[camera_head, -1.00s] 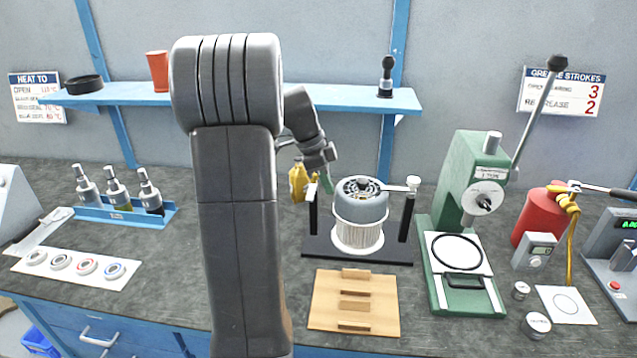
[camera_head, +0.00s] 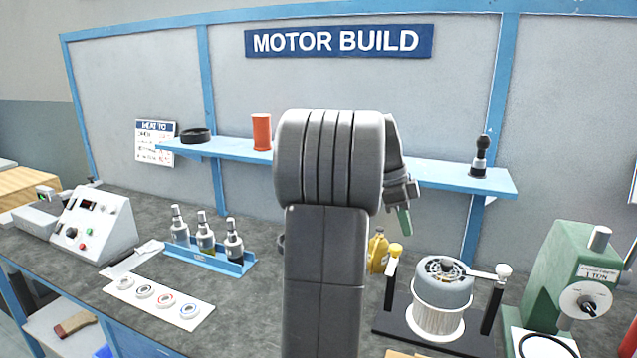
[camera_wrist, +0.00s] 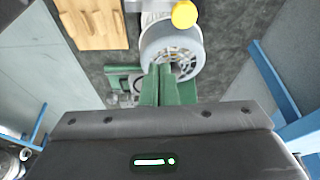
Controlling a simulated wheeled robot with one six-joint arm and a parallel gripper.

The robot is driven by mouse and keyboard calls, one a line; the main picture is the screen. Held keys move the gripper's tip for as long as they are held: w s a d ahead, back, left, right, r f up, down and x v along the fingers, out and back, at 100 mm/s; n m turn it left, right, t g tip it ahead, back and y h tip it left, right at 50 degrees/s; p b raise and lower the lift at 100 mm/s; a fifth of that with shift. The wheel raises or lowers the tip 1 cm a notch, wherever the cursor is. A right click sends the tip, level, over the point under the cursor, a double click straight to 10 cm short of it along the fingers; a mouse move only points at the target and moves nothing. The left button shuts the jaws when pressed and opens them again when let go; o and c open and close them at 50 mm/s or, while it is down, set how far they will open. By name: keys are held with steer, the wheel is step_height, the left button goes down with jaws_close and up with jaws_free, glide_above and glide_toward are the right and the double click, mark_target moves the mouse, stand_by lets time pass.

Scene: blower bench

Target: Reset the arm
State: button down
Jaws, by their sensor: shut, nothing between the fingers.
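My gripper (camera_head: 404,222) is raised above the bench, in front of the wall shelf, with its green fingers pointing down. In the wrist view the green fingers (camera_wrist: 165,84) are together with nothing between them. The motor (camera_head: 443,290), a grey housing on a black stand, is to the right of and below my gripper. It also shows beyond the fingertips in the wrist view (camera_wrist: 160,45). My grey arm covers the middle of the head view and hides part of the bench behind it.
A yellow bottle (camera_head: 378,252) stands below my gripper, beside the motor stand. A blue shelf (camera_head: 440,178) runs along the wall behind. A green press (camera_head: 572,270) stands at the right.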

mark_target(397, 257)
steer(key=x, duration=0.9)
steer(key=a, duration=0.1)
steer(key=w+a, duration=0.1)
steer(key=a+f, duration=0.1)
steer(key=shift+w+a, duration=0.25)
steer(key=shift+a, duration=0.05)
steer(key=shift+s+b, duration=0.35)
steer(key=shift+s, duration=0.25)
